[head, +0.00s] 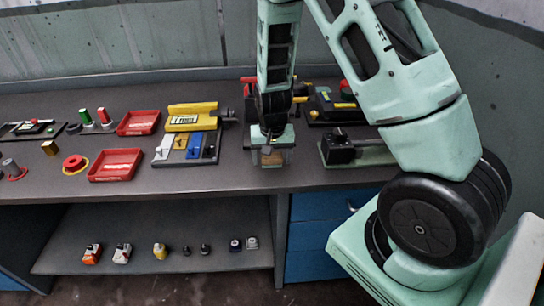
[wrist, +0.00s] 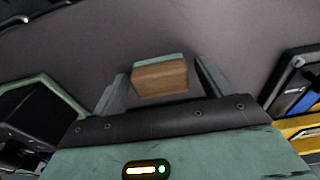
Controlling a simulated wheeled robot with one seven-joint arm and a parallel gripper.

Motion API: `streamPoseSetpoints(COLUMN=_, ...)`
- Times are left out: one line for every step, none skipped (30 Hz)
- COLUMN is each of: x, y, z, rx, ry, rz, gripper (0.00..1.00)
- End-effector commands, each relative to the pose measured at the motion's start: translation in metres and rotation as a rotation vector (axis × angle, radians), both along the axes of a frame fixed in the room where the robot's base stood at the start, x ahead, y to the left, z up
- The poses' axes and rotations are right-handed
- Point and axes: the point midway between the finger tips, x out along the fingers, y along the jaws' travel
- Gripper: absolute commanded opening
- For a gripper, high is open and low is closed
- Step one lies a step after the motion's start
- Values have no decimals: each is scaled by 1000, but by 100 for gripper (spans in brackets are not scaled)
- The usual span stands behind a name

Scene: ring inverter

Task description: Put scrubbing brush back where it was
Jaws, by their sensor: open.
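A small block with a brown wooden side and a pale green edge, which looks like the scrubbing brush (wrist: 160,78), lies on the grey bench top. In the wrist view it sits between the two spread fingers of my gripper (wrist: 162,90), with a gap on each side. In the head view my gripper (head: 271,148) points down near the bench's front edge, and the brown block (head: 272,159) shows just below it, partly hidden. My gripper is open; the block appears on the bench, not clamped.
Left of my gripper are a tray of blue, grey and black pieces (head: 187,147), a yellow holder (head: 192,116) and red trays (head: 116,165). A black device on a green base (head: 357,150) stands close on the right. A shelf below (head: 150,230) holds several small items.

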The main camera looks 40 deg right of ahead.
Motion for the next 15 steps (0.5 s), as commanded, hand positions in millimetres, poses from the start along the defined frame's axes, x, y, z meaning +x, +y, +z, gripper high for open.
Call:
streamPoseSetpoints(x=0, y=0, z=2, rx=0, ry=0, rz=0, gripper=78)
streamPoseSetpoints(x=0, y=0, z=4, rx=0, ry=0, rz=0, gripper=78)
streamPoseSetpoints(x=0, y=0, z=7, rx=0, ry=-2, rz=0, gripper=78)
streamPoseSetpoints(x=0, y=0, z=10, rx=-1, ry=-3, rz=1, gripper=78)
streamPoseSetpoints(x=0, y=1, z=14, rx=-2, ry=-4, rz=1, gripper=78)
streamPoseSetpoints(x=0, y=1, z=20, rx=-1, ry=-4, rz=2, gripper=78)
streamPoseSetpoints(x=-1, y=2, z=25, rx=-1, ry=-4, rz=3, gripper=78)
streamPoseSetpoints(x=-2, y=2, z=31, rx=-1, ry=-5, rz=3, gripper=78)
streamPoseSetpoints(x=-2, y=3, z=39, rx=-1, ry=-6, rz=3, gripper=78)
streamPoseSetpoints(x=-3, y=4, z=46, rx=-1, ry=-6, rz=4, gripper=78)
streamPoseSetpoints(x=-3, y=4, z=53, rx=-1, ry=-6, rz=2, gripper=78)
streamPoseSetpoints(x=-4, y=5, z=62, rx=0, ry=-7, rz=3, gripper=78)
streamPoseSetpoints(x=-5, y=5, z=68, rx=0, ry=-6, rz=3, gripper=78)
streamPoseSetpoints(x=-5, y=5, z=75, rx=0, ry=-7, rz=3, gripper=78)
streamPoseSetpoints(x=-6, y=6, z=82, rx=-1, ry=-6, rz=3, gripper=78)
